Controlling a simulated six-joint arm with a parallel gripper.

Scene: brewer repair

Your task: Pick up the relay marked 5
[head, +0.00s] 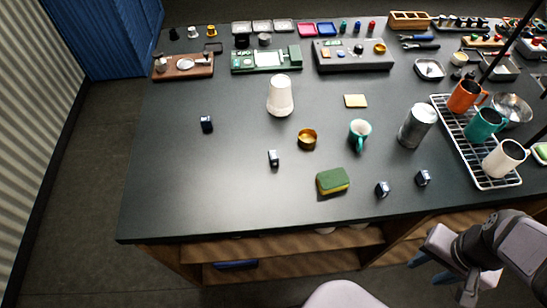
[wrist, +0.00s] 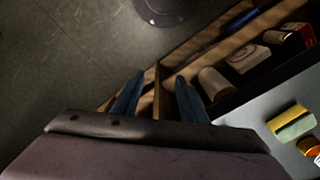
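Several small dark relays with pale faces lie apart on the dark tabletop: one at the left (head: 207,124), one near the middle (head: 273,158), and two near the front right, the first (head: 382,189) and the second (head: 423,178). Their markings are too small to read, so I cannot tell which is marked 5. My gripper (head: 430,269) is off the table's front edge at the lower right, apart from all the relays. In the wrist view its two blue fingers (wrist: 158,95) are spread with nothing between them. No relay shows clearly there.
A green-yellow sponge (head: 333,181) lies near the front edge, with a brass cup (head: 307,139), a teal mug (head: 359,134) and a white cone (head: 280,96) behind it. A metal canister (head: 417,125) and a mug rack (head: 489,184) stand right. The front left tabletop is clear.

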